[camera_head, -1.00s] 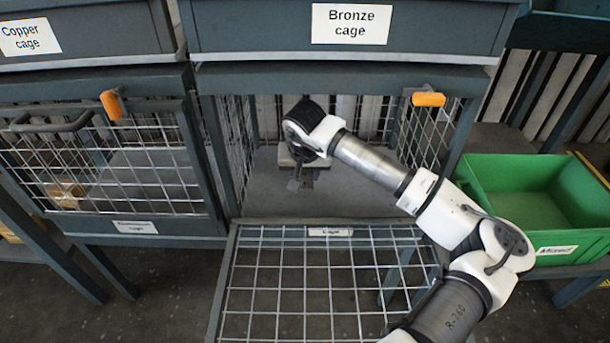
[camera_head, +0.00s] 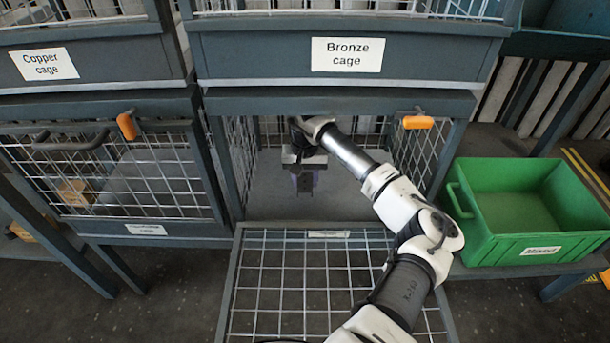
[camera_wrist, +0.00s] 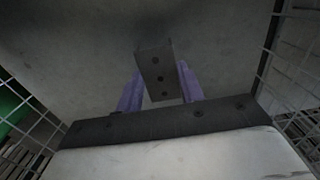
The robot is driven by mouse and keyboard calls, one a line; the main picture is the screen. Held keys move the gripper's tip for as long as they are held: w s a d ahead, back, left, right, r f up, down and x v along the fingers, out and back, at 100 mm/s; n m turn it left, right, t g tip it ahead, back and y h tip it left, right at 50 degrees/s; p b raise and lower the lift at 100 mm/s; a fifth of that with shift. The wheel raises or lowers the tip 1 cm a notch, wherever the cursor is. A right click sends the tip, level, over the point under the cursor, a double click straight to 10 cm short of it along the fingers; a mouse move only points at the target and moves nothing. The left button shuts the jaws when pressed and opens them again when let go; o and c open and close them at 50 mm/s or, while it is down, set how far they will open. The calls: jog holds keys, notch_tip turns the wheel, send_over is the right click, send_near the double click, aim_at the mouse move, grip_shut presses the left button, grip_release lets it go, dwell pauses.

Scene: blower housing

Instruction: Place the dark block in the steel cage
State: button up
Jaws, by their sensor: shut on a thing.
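My gripper (camera_head: 304,182) is inside the open lower cage (camera_head: 285,205), under the shelf marked "Bronze cage". In the wrist view its two purple fingers (camera_wrist: 160,90) are shut on the dark block (camera_wrist: 155,68), one on each side. The block is a grey-brown bar with several dark round holes on the face I see. It appears held above the cage's grey floor; the exact gap is hard to tell. The cage's mesh door (camera_head: 310,290) hangs open toward the front. The label on it is too small to read.
A closed mesh cage (camera_head: 110,175) with an orange latch stands at left, with a brownish box inside. A green bin (camera_head: 520,210) labelled "Mixed" is at right. Mesh walls flank my arm, and a frame beam (camera_head: 335,102) runs above it.

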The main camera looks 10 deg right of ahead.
aim_at(305, 182)
jog(key=shift+f+b, duration=0.5)
jog(key=shift+f, duration=0.05)
jog(key=o, duration=1.2)
jog(key=shift+r+p, duration=1.2)
jog(key=shift+r, duration=3.15)
